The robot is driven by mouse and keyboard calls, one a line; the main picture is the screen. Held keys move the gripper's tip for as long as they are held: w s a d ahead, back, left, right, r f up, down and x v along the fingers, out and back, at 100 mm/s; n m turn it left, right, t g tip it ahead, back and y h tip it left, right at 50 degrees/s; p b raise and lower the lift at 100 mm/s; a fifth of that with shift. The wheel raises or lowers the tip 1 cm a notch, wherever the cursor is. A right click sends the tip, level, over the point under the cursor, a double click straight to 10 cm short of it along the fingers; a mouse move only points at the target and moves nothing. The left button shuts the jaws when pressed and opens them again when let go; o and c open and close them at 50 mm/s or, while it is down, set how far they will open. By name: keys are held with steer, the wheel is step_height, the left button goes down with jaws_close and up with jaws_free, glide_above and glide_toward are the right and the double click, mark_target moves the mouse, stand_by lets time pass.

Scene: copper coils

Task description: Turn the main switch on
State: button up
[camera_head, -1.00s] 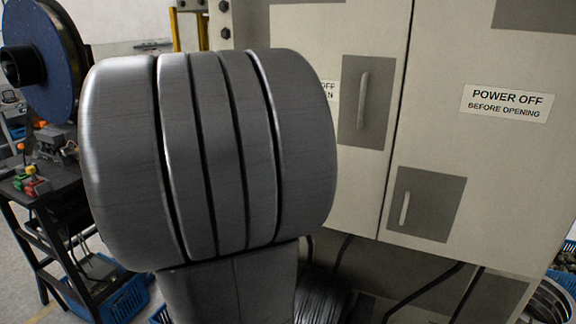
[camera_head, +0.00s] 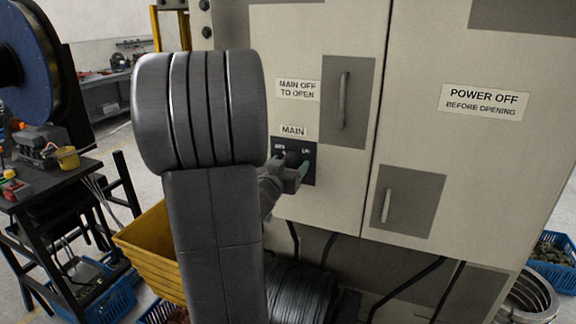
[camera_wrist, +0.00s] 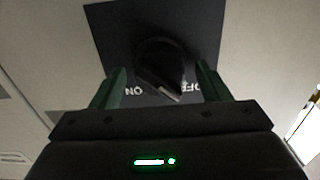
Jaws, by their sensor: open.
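The main switch is a round black knob (camera_wrist: 160,62) on a dark square plate (camera_head: 308,176) under the "MAIN" label (camera_head: 293,131) on the cabinet's left door. The plate carries ON and OFF, upside down in the wrist view. The knob's pale pointer mark (camera_wrist: 171,93) is angled toward OFF. My gripper (camera_head: 289,166) is at the plate. In the wrist view my open gripper (camera_wrist: 161,84) has one green finger on either side of the knob. I cannot tell whether they touch it. In the head view the gripper partly hides the knob.
The grey cabinet (camera_head: 330,215) has handles (camera_head: 343,100) and a "POWER OFF" sign (camera_head: 484,101). A yellow bin (camera_head: 150,250) stands left of my arm. A dark workbench (camera_head: 60,185) is at the left. Blue baskets (camera_head: 552,262) are on the floor.

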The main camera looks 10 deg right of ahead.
steer(key=c, duration=0.9)
steer(key=shift+m+b, duration=0.3)
steer(key=shift+b, duration=0.05)
steer(key=m+b, duration=0.1)
steer(key=m, duration=0.1)
steer(key=m+b, duration=0.1)
steer(key=b, duration=0.1)
steer(key=shift+s+d+f+m, duration=0.1)
steer(key=shift+f+m, duration=0.05)
steer(key=shift+m, duration=0.25)
steer(key=m+b, duration=0.3)
steer(key=m, duration=0.1)
steer(key=shift+m, duration=0.3)
steer(key=shift+c, duration=0.2)
steer(key=m+b, duration=0.3)
steer(key=m, duration=0.2)
steer(key=shift+d+f+b, duration=0.1)
steer(key=shift+b, duration=0.2)
steer(key=shift+m+b, duration=0.9)
steer(key=shift+m, duration=1)
steer(key=shift+s, duration=0.1)
steer(key=o, duration=0.9)
steer(key=shift+o, duration=0.2)
